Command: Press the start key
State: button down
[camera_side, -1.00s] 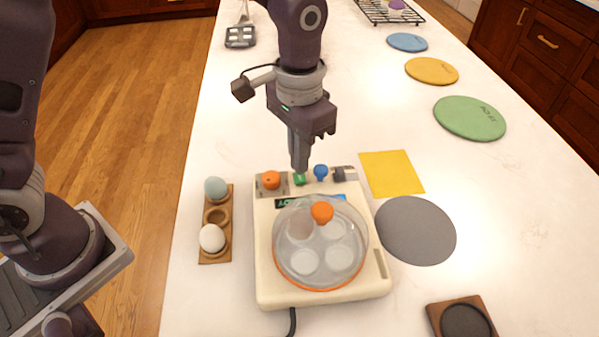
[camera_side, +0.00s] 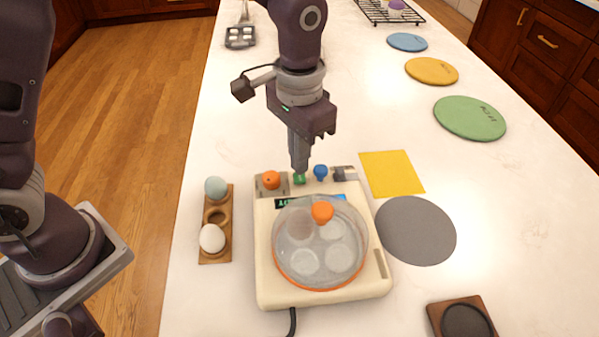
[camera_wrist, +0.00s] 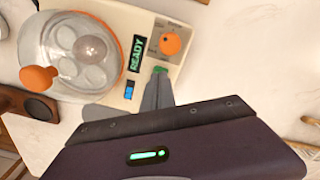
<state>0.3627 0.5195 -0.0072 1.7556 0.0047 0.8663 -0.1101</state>
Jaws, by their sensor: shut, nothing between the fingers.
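A cream egg cooker (camera_side: 264,285) stands on the counter under a clear domed lid (camera_side: 290,262) with an orange knob. Along its back edge are an orange dial (camera_side: 270,180), a green key (camera_side: 299,180), a blue knob or key (camera_side: 320,172) and a dark one (camera_side: 340,174). My gripper (camera_side: 300,170) is shut and empty, pointing down with its tips right at the green key. In the wrist view the green key (camera_wrist: 160,69) shows just past the fingertips (camera_wrist: 158,78); whether they touch cannot be told. The display (camera_wrist: 137,54) reads READY there.
A wooden egg holder (camera_side: 217,246) with two eggs stands left of the cooker. A yellow sheet (camera_side: 391,174) and a grey round mat (camera_side: 416,230) lie to its right. A wooden coaster (camera_side: 462,318) is at front right. Colored discs (camera_side: 469,118) lie farther back.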

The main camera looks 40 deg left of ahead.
jog(key=shift+f, duration=0.95)
jog(key=shift+r, duration=1)
notch_tip(320, 180, up, 15)
dwell(0.6)
jog(key=shift+a, duration=0.1)
jog(key=s+a+f+n+t, duration=0.1)
jog(key=s+a+t, duration=0.1)
jog(key=s+a, duration=0.5)
jog(key=s+a+n+t, duration=0.2)
jog(key=s+a, duration=0.4)
jog(key=s, duration=0.7)
jog(key=shift+s+a+f+t, duration=0.15)
jog(key=shift+a+f+t, duration=0.2)
jog(key=shift+t, duration=0.45)
